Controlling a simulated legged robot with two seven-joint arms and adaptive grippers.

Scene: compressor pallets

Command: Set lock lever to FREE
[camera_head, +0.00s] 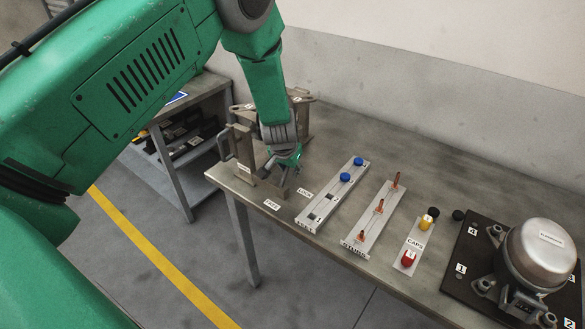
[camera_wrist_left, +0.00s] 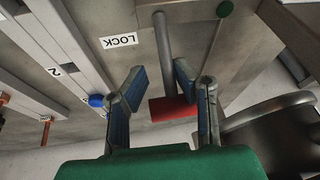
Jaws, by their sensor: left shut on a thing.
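The lock lever shows in the left wrist view as a grey rod (camera_wrist_left: 163,45) with a red grip (camera_wrist_left: 172,108). My left gripper (camera_wrist_left: 159,70) is shut on the lever, with its blue-padded fingers either side of it. In the head view my left gripper (camera_head: 284,160) reaches down at the metal fixture (camera_head: 244,150) on the table's left corner and hides most of the lever. The LOCK label (camera_head: 305,193) and the FREE label (camera_head: 271,204) lie on the tabletop in front of the fixture. The LOCK label also shows beside the rod in the wrist view (camera_wrist_left: 118,40). My right gripper is out of view.
To the right on the table (camera_head: 290,226) stand a rail with blue caps (camera_head: 346,177), a rail with copper-coloured pins (camera_head: 379,210), a CAPS strip (camera_head: 415,243) and a compressor (camera_head: 540,252) on a dark plate. A shelf unit (camera_head: 180,150) stands behind, at the left.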

